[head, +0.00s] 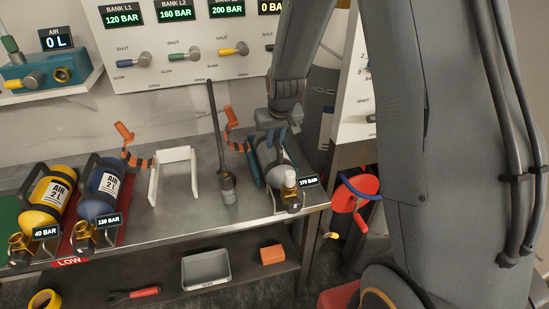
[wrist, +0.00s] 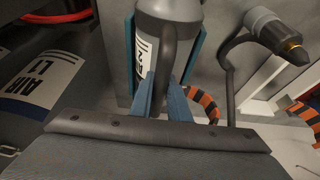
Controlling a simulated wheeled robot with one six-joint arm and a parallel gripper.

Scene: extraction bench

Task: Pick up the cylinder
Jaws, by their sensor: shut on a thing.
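The grey cylinder (head: 270,164) lies in a teal cradle (head: 253,168) at the right end of the bench, with its valve toward the front and a "170 BAR" tag (head: 309,182). My gripper (head: 273,136) reaches down onto it from above. In the wrist view, the blue fingers of my gripper (wrist: 161,92) are shut on the dark carry handle (wrist: 168,45) of the cylinder (wrist: 160,10), which has a white label. Teal cradle sides (wrist: 196,52) still flank the cylinder. I cannot tell whether it is lifted at all. The finger tips partly hide the handle.
A yellow cylinder (head: 47,202) and a blue cylinder (head: 101,192) lie at the left of the bench. A valve panel (head: 180,80) is behind. A red hose reel (head: 352,196) hangs at right.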

